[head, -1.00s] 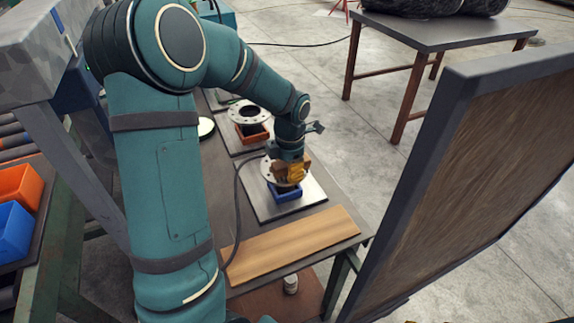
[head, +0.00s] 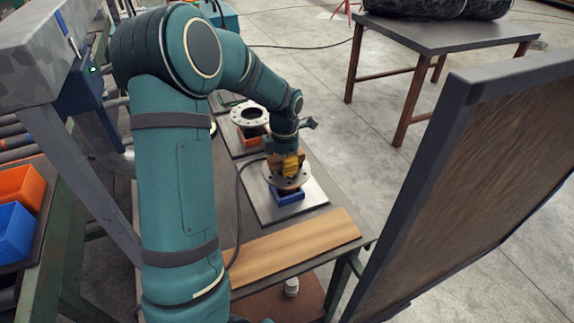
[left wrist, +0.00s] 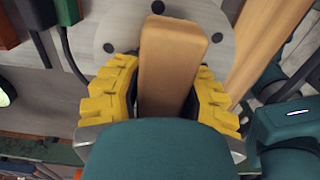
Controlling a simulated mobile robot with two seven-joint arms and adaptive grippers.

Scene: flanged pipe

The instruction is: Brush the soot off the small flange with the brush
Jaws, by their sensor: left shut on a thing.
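My left gripper (left wrist: 165,100) has its yellow fingers shut on a tan, block-shaped brush (left wrist: 175,55). In the head view the left gripper (head: 289,166) is over the small flange (head: 272,178), a pale round disc with bolt holes on a blue block (head: 289,196). The flange also shows behind the brush in the left wrist view (left wrist: 115,25). The brush hides the middle of the flange, and I cannot tell whether its bristles touch it. Soot is not clearly visible. My right gripper is not in view.
Another flange (head: 249,115) sits on an orange block (head: 249,138) farther back. A wooden board (head: 295,245) lies at the bench's front. A dark cable runs along the bench left of the flange. A large framed panel (head: 470,180) stands at the right.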

